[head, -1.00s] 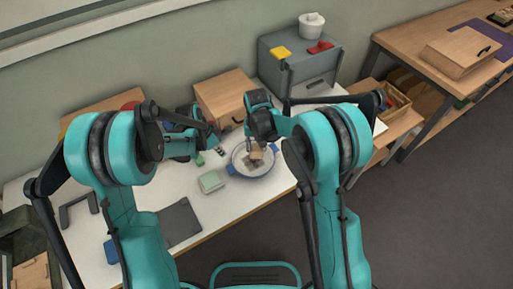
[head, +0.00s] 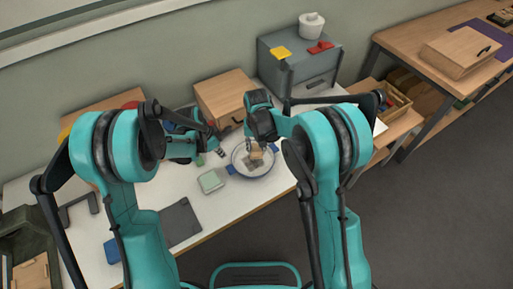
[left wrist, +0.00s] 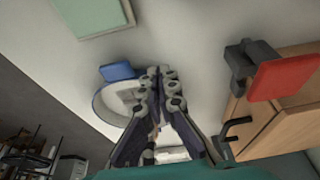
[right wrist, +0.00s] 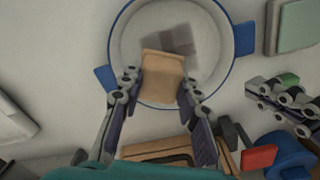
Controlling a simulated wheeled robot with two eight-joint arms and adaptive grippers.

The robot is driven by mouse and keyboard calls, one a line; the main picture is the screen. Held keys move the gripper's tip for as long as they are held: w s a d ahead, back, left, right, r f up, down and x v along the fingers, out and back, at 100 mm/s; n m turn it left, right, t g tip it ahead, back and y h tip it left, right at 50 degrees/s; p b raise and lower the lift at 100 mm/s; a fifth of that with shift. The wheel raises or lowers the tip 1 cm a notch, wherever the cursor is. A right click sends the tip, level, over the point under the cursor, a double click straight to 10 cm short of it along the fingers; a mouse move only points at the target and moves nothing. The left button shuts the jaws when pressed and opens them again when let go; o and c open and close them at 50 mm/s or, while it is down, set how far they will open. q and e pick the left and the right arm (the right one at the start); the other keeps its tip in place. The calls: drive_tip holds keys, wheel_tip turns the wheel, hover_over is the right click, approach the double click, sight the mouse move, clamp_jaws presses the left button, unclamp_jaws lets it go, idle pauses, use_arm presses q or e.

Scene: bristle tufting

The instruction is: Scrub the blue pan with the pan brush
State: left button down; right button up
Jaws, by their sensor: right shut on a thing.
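The blue pan (head: 240,160) is a round pan with a pale inside, a blue rim and blue side handles. It stands on the white table, and grey patches show inside it in the right wrist view (right wrist: 140,35). My right gripper (right wrist: 160,88) is shut on the pan brush (right wrist: 162,70), a tan wooden block, and holds it over the pan's inside. The brush also shows in the head view (head: 256,153). Its bristles are hidden, so contact with the pan cannot be told. My left gripper (left wrist: 160,74) has its fingertips together, empty, beside a pan handle (left wrist: 118,71).
A green sponge-like block (head: 211,181) lies left of the pan, and a dark flat board (head: 176,222) lies further left. A wooden box (head: 224,98) stands behind. A red-faced item (left wrist: 285,78) is near my left gripper.

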sight(225, 162)
use_arm(q)
drive_tip(key=shift+f, duration=2.35)
use_arm(e)
drive_tip(key=shift+f, duration=1.05)
drive_tip(key=shift+a, duration=0.15)
